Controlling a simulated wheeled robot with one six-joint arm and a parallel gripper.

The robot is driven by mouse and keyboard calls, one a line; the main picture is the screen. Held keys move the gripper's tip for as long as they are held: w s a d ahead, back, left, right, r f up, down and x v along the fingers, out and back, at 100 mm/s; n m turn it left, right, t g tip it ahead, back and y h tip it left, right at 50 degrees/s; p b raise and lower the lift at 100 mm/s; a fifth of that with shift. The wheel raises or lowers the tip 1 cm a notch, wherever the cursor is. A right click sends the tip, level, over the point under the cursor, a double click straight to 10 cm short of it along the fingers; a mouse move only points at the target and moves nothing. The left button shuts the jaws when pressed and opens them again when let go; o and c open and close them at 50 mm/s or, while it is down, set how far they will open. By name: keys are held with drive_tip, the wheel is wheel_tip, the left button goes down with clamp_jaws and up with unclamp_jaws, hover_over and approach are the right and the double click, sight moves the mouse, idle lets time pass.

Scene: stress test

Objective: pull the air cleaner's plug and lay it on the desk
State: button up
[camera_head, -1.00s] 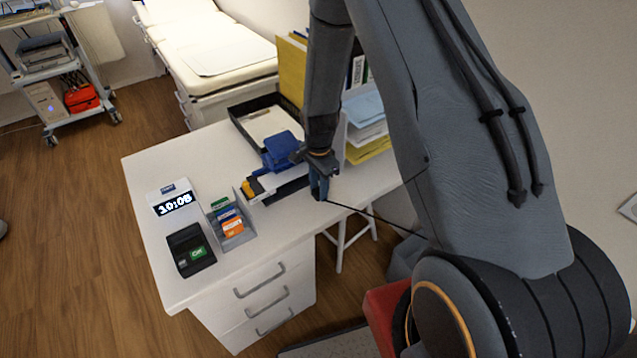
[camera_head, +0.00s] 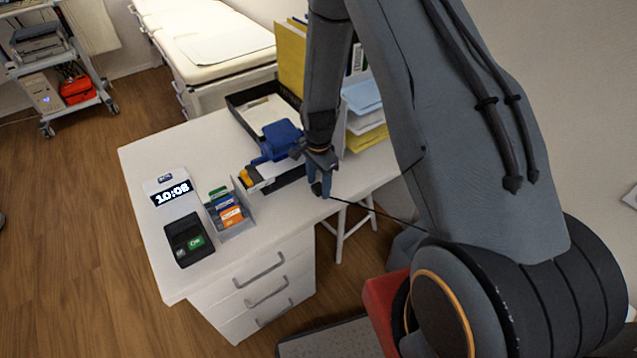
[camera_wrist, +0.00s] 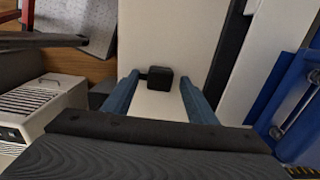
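The black plug (camera_wrist: 160,79) is a small dark block on or just above the white desk top (camera_wrist: 160,40) near its front edge; exact contact cannot be told. In the wrist view it sits between the blue fingertips of my gripper (camera_wrist: 159,88), with a gap on each side. My gripper is open. In the head view my gripper (camera_head: 320,185) is low at the desk's front edge, and a thin black cord (camera_head: 370,209) runs from it to the right. A white vented box, likely the air cleaner (camera_wrist: 42,105), stands at lower left in the wrist view.
A blue hole punch-like object (camera_head: 279,140) and a black tray (camera_head: 250,112) lie just left of my gripper. Paper folders (camera_head: 365,115) stand behind it. A clock (camera_head: 170,190), card holder (camera_head: 229,213) and black device (camera_head: 188,240) occupy the left side. Bare desk lies between.

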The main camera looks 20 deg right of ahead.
wheel_tip(320, 180, up, 6)
drive_tip(key=shift+w+r+b, duration=0.1)
drive_tip(key=shift+r+b, duration=0.1)
drive_tip(key=shift+b, duration=1)
drive_tip(key=shift+r, duration=0.85)
drive_tip(key=s+r+n+b, duration=0.2)
drive_tip(key=s+r+n, duration=0.3)
drive_tip(key=s+n, duration=0.2)
drive_tip(key=s+r+n+t+b, duration=0.1)
drive_tip(key=s+r+n+b, duration=0.2)
drive_tip(key=s+r+n, duration=0.3)
drive_tip(key=s+n, duration=0.1)
drive_tip(key=s, duration=0.3)
drive_tip(key=shift+s+b, duration=0.25)
drive_tip(key=shift+b, duration=0.1)
